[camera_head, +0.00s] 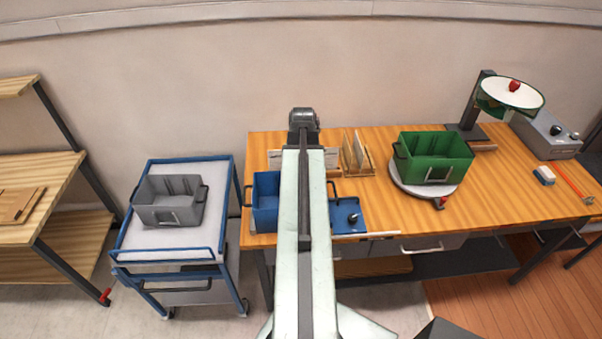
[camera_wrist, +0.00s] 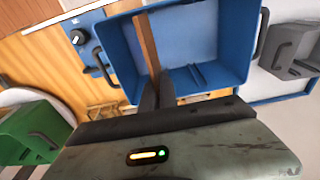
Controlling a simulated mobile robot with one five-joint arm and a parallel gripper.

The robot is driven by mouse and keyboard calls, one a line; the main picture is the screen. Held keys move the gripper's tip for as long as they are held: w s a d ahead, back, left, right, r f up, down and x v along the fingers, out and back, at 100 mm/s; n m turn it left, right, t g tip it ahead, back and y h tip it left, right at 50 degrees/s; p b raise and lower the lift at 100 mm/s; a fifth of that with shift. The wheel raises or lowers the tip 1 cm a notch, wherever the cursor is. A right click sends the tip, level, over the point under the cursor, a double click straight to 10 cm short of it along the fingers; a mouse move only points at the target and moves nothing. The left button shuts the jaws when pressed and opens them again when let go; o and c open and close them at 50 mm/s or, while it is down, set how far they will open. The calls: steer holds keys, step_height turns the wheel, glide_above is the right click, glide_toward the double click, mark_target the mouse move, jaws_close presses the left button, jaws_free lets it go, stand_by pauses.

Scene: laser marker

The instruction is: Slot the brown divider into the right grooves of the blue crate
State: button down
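The blue crate (camera_head: 265,203) stands at the left end of the wooden bench, partly hidden behind my arm. It fills the top middle of the wrist view (camera_wrist: 215,40), with its open inside and groove ribs showing. The brown divider (camera_wrist: 147,42) is seen nearly edge-on in the wrist view, over the crate's left part there. My gripper (camera_wrist: 156,88) is shut on its near end. I cannot tell whether the divider's lower edge is inside the grooves or above them. My gripper's fingers are hidden in the head view.
A blue fixture with a black knob (camera_head: 348,216) sits right beside the crate. A rack with upright panels (camera_head: 357,155) stands behind it. A green crate (camera_head: 433,158) rests on a round turntable to the right. A grey crate (camera_head: 168,203) stands on the cart at left.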

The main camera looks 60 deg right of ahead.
steer(key=shift+f+b, duration=5.85)
steer(key=shift+f, duration=0.25)
steer(key=c, duration=1.6)
jaws_free()
step_height(320, 180, up, 9)
steer(key=p, duration=0.9)
